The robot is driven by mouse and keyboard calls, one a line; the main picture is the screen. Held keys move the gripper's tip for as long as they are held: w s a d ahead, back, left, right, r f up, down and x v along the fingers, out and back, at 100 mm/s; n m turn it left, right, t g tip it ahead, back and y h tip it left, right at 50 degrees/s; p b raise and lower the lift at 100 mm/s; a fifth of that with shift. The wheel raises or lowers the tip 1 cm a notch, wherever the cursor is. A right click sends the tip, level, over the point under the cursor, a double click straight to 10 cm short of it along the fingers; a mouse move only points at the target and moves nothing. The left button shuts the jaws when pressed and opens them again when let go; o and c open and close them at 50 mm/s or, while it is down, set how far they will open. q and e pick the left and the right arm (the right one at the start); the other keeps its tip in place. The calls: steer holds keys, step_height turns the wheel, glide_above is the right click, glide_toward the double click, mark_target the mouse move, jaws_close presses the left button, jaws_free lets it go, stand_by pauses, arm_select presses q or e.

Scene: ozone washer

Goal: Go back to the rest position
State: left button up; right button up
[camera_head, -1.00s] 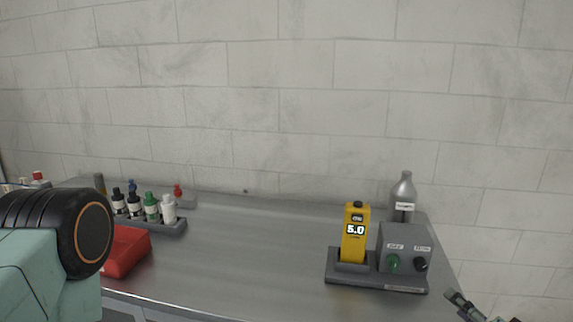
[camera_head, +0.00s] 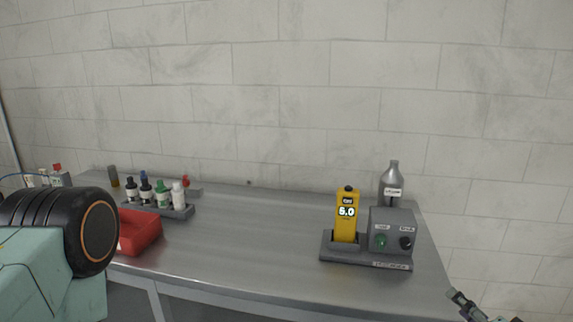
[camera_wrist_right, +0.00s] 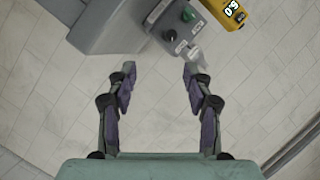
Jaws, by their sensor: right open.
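My right gripper (camera_wrist_right: 157,75) is open and empty in the right wrist view, its two fingers wide apart over the tiled floor. In the head view only a tip of the right gripper (camera_head: 462,300) shows at the lower right, right of the table's edge and apart from everything on it. The left gripper is not in view.
A metal table (camera_head: 240,270) holds a yellow device (camera_head: 347,222) reading 5.0 in a dock, a grey control box (camera_head: 391,225), a silver bottle (camera_head: 391,182), a bottle rack (camera_head: 178,212) and a red tray (camera_head: 140,235). The table's middle is clear.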

steer(key=s+a+f+n+g+b, duration=0.2)
steer(key=s+a+f+g, duration=0.3)
steer(key=f, duration=0.3)
steer(key=s+a+f+n+g+b, duration=0.2)
steer(key=s+a+f+g, duration=0.15)
steer(key=s+f, duration=0.35)
arm_select(q)
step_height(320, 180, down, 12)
steer(key=b, duration=0.8)
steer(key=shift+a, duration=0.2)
arm_select(e)
steer(key=s+a+f+n+g, duration=0.2)
steer(key=s+a+f+g, duration=0.1)
steer(key=s+f, duration=0.4)
steer(key=s+a+f+n+g+h, duration=0.1)
steer(key=s+a+f+n+g, duration=0.1)
steer(key=s+f, duration=0.5)
steer(key=s+a+g, duration=0.1)
steer(key=s+g, duration=0.1)
steer(key=s, duration=0.4)
steer(key=shift+s+a+f+n+h, duration=0.2)
steer(key=shift+s+f+n+h, duration=0.1)
steer(key=shift+f+n, duration=0.1)
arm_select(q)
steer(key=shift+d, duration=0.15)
arm_select(e)
steer(key=shift+d, duration=0.15)
